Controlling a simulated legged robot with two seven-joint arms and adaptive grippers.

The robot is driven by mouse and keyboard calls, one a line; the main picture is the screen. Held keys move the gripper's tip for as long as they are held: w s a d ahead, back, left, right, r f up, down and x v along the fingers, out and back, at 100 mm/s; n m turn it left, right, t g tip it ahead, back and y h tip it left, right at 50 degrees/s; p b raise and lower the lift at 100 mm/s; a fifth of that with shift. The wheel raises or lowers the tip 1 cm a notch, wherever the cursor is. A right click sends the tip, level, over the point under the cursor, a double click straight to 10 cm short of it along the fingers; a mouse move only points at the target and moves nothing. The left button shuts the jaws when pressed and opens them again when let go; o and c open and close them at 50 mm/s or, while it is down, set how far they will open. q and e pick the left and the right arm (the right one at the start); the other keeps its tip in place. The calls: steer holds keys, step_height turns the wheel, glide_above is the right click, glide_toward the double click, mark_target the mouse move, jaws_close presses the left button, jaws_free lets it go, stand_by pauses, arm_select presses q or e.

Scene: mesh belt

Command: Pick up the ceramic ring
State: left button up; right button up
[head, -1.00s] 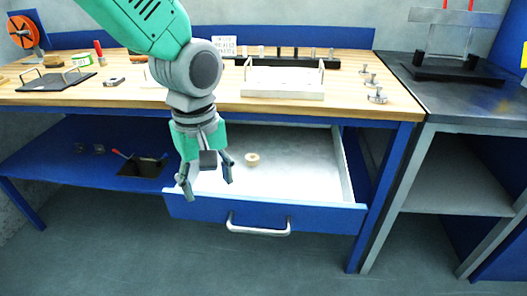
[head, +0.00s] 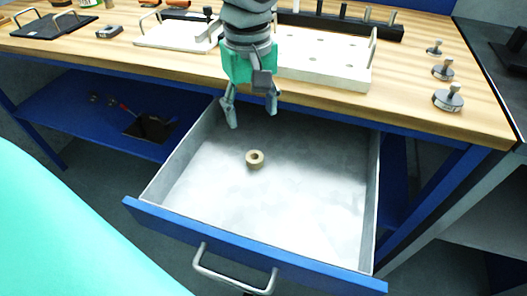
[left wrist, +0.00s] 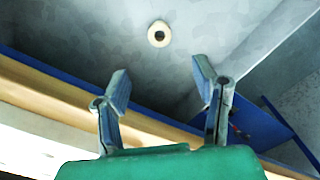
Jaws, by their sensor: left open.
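The ceramic ring (head: 255,159) is a small beige ring lying flat on the floor of the open drawer (head: 300,190). It also shows in the left wrist view (left wrist: 159,34), beyond the fingertips and near the top. My left gripper (head: 252,113) points down near the back edge of the drawer opening, in front of the table edge. Its two fingers are apart with nothing between them. In the left wrist view the open fingers (left wrist: 163,88) frame a gap, and the ring lies apart from them. My right gripper does not show.
The wooden tabletop (head: 420,110) overhangs the back of the drawer. A white tray (head: 320,62) and several metal knobbed parts (head: 448,97) stand on it. The drawer's blue front (head: 250,245) has a metal handle (head: 235,270). The drawer floor around the ring is clear.

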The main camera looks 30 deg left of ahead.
arm_select(q)
steer(key=b, duration=0.2)
glide_above(252, 155)
step_height(252, 155, down, 7)
steer(key=shift+r, duration=0.15)
steer(key=shift+s+d+f, duration=0.1)
steer(key=shift+d+f, duration=0.25)
steer(key=shift+d, duration=0.35)
steer(key=shift+s+d+f+b, duration=0.1)
steer(key=shift+d+f+b, duration=0.1)
steer(key=shift+f+b, duration=0.9)
steer(key=shift+a+f, duration=0.3)
steer(key=shift+f, duration=0.3)
steer(key=shift+a+f, duration=0.25)
steer(key=shift+f, duration=0.35)
steer(key=shift+a+f, duration=0.15)
steer(key=shift+a, duration=0.15)
steer(key=shift+d, duration=0.3)
steer(key=c, duration=0.4)
steer(key=shift+d, duration=0.2)
steer(key=c, duration=0.7)
steer(key=shift+d+r, duration=0.2)
steer(key=shift+a, duration=0.1)
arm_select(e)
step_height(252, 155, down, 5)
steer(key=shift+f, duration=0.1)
